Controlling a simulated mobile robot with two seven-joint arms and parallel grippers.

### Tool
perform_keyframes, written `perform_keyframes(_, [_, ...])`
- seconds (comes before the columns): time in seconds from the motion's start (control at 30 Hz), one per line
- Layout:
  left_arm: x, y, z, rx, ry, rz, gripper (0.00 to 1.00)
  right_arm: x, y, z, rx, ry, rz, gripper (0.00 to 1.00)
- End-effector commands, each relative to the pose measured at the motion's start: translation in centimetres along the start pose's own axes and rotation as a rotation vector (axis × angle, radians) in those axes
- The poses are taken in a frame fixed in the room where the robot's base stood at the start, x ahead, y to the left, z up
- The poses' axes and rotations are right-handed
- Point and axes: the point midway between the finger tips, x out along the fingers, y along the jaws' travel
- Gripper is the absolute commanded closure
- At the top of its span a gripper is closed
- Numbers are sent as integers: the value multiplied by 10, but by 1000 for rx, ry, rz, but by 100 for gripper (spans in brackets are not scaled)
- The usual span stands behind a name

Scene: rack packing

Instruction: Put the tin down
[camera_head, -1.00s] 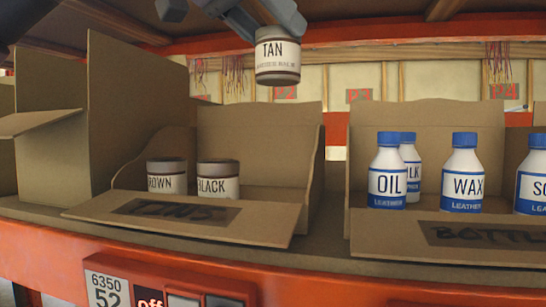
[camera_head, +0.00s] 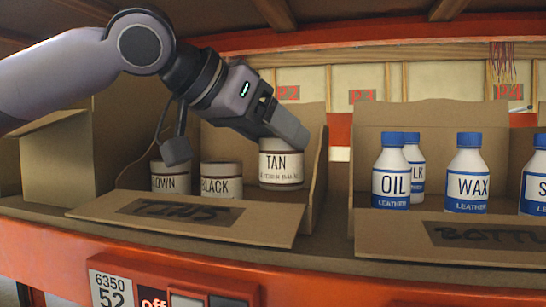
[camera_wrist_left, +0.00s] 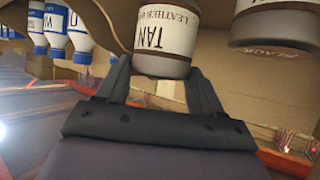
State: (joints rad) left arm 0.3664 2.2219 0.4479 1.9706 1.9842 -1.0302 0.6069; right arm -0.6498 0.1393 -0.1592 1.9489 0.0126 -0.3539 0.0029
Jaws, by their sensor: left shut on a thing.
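The TAN tin (camera_head: 281,166) is upright inside the tins box (camera_head: 185,219), at its right side. My left gripper (camera_head: 285,135) comes in from the upper left and is shut on the tin's upper part. The tin also shows between the fingers in the left wrist view (camera_wrist_left: 165,40). The BLACK tin (camera_head: 220,180) stands just left of it with a gap, and the BROWN tin (camera_head: 171,178) stands further left. I cannot tell whether the TAN tin touches the box floor. My right gripper is not in view.
The bottles box (camera_head: 450,245) stands to the right with several white, blue-capped bottles, among them OIL (camera_head: 391,180) and WAX (camera_head: 466,180). The tins box's right wall (camera_head: 317,180) is close beside the TAN tin. A red shelf beam (camera_head: 350,290) runs along the front.

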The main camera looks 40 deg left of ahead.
Motion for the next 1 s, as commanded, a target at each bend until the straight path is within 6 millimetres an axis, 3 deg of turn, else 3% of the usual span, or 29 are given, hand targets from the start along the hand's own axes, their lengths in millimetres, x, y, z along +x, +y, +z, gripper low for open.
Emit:
perform_keyframes(0.3, [16, 0, 30, 1, 1, 2, 67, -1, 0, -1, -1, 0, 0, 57])
perform_keyframes(0.67, [18, 0, 33, 1, 1, 1, 67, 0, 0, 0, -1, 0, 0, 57])
perform_keyframes(0.7, [18, 0, 33, 1, 0, 1, 23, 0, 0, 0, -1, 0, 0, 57])
perform_keyframes(0.77, [18, 0, 32, 1, -1, 1, 8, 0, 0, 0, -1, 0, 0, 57])
perform_keyframes(1.0, [17, 0, 32, 1, 0, 2, 8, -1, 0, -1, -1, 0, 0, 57])
